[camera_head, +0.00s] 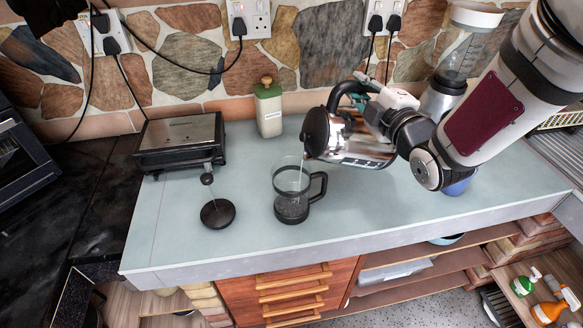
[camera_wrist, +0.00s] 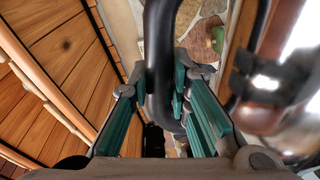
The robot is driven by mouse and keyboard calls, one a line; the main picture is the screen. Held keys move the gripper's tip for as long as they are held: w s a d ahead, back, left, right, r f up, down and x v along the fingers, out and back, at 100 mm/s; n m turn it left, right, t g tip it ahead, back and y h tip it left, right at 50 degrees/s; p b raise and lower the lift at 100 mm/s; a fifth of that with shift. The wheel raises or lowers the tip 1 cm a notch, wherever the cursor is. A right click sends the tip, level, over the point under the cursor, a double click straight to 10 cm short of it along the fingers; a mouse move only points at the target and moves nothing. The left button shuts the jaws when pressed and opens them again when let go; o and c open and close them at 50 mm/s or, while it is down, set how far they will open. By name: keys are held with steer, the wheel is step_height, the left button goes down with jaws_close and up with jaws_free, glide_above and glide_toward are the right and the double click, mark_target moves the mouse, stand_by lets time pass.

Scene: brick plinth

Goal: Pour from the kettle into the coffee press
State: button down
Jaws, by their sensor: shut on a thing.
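The coffee press (camera_head: 291,201), a glass beaker with a black frame and side handle, stands upright and lidless on the counter. Its black lid and plunger (camera_head: 217,213) stand apart to its left. The shiny metal kettle (camera_head: 352,145) is tilted, its dark lid end leaning left, above and right of the press. A thin pale stream runs down from it into the press. My gripper (camera_head: 372,106) is shut on the kettle's black handle. In the wrist view the handle (camera_wrist: 160,55) passes between the teal finger pads, with the blurred kettle body (camera_wrist: 282,85) at right. The level inside the press is unclear.
A blender (camera_head: 455,70) and a blue object (camera_head: 457,187) are by my arm. The front left counter (camera_head: 175,245) is clear.

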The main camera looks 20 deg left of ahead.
mark_target(333, 92)
steer(key=shift+s+a+r+n+p, duration=0.45)
steer(key=shift+s+a, duration=0.2)
steer(key=shift+a, duration=0.15)
steer(key=shift+s+a+r+n+p, duration=0.4)
steer(key=shift+s+a+n+p, duration=0.15)
steer(key=shift+a, duration=0.2)
steer(key=shift+s+a+r+n+p, duration=0.45)
steer(key=shift+s+a, duration=0.25)
steer(key=shift+a, duration=0.1)
stand_by(5.7)
